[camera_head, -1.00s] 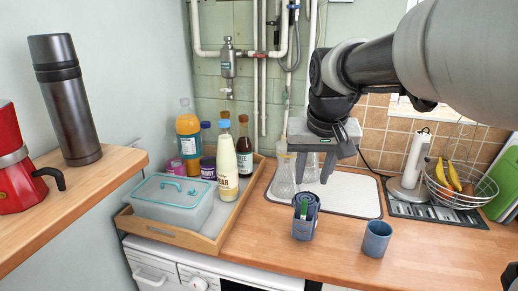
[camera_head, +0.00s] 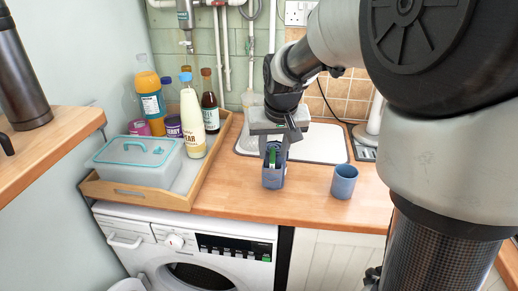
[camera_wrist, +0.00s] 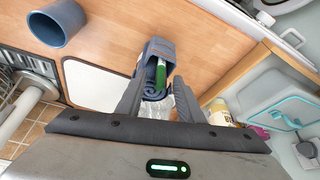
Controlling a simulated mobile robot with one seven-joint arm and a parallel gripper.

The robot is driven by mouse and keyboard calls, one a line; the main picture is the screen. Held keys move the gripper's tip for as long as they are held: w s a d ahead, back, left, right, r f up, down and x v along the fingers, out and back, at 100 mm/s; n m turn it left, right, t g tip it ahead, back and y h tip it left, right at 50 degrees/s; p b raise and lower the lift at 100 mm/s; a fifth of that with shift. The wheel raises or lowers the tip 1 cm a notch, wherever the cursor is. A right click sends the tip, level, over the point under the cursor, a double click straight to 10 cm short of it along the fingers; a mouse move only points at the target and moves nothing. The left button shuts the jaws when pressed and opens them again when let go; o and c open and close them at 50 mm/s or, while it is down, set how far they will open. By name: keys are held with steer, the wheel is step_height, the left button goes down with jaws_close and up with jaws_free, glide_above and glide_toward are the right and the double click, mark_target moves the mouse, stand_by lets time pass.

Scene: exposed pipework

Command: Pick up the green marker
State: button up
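The green marker (camera_head: 272,158) stands in a blue-grey holder (camera_head: 273,180) on the wooden counter. In the wrist view the marker (camera_wrist: 161,74) shows as a green stick inside the holder (camera_wrist: 153,47). My gripper (camera_head: 276,149) is just above the holder, pointing down. In the wrist view its two fingers (camera_wrist: 160,88) are spread apart, with the marker showing between them and nothing gripped. Whether a finger touches the holder or marker, I cannot tell. The marker's lower part is hidden in the holder.
A blue cup (camera_head: 344,181) stands right of the holder. A wooden tray (camera_head: 140,198) with a lidded box (camera_head: 137,165) and several bottles is at left. A white mat (camera_head: 323,143) lies behind. A washing machine (camera_head: 200,256) sits under the counter. A shelf (camera_head: 62,130) juts in at left.

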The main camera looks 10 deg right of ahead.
steer(key=shift+c, duration=0.4)
jaws_close()
steer(key=shift+r, duration=0.15)
